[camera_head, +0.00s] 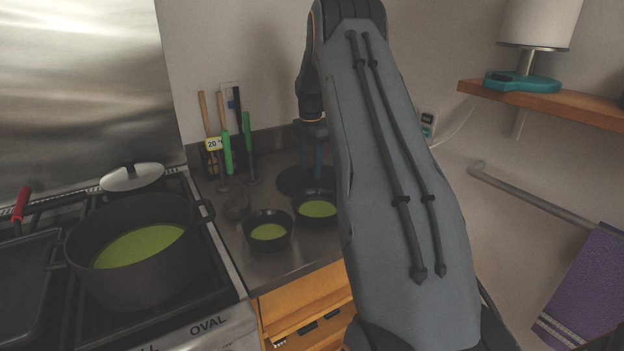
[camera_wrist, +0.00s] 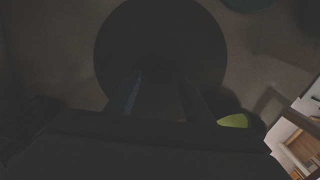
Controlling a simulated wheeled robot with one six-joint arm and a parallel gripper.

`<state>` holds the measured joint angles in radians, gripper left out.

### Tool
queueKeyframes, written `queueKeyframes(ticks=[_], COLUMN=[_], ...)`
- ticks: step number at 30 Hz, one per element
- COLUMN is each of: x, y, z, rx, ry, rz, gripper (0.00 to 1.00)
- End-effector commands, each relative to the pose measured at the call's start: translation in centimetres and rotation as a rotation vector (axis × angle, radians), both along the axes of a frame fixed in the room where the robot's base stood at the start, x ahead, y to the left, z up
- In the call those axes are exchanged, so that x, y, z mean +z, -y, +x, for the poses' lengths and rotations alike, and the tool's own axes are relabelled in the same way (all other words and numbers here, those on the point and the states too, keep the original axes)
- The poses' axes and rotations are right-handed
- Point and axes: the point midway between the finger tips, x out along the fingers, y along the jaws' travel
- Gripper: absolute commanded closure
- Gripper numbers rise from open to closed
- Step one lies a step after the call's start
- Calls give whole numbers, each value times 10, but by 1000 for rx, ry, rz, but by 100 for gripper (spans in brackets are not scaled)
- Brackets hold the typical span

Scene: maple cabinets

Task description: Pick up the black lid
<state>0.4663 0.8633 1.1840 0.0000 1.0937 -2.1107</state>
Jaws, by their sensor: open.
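The black lid (camera_head: 295,181) lies on the metal counter in the corner, behind two small black bowls. Its right part is hidden by my arm in the head view. In the wrist view it is a large dark disc (camera_wrist: 160,30) at the top middle. My gripper (camera_head: 313,170) points down over the lid, with its fingers apart and nothing seen between them. In the wrist view the two fingers (camera_wrist: 160,76) overlap the disc's lower part. That view is dark, so I cannot tell whether the fingertips touch the lid.
Black bowls with green soup (camera_head: 268,231) (camera_head: 317,208) stand in front of the lid. A black pot of green soup (camera_head: 137,262) is on the stove. A wooden shelf (camera_head: 560,103) is at right.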

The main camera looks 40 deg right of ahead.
Motion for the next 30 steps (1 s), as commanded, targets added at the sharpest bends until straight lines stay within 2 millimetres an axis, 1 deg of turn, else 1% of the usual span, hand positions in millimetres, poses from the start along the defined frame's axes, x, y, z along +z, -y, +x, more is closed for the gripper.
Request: queueKeyframes(ticks=[1,8,9,10,23,26,30], x=[0,0,0,0,4,10,27], y=[0,0,0,0,1,1,1], z=[0,0,0,0,0,1,1], rx=[0,0,-1,-1,-1,-1,-1], ry=[0,0,0,0,1,1,4], rz=[0,0,0,0,-1,-1,-2], gripper=[52,91,98,100,100,100,100])
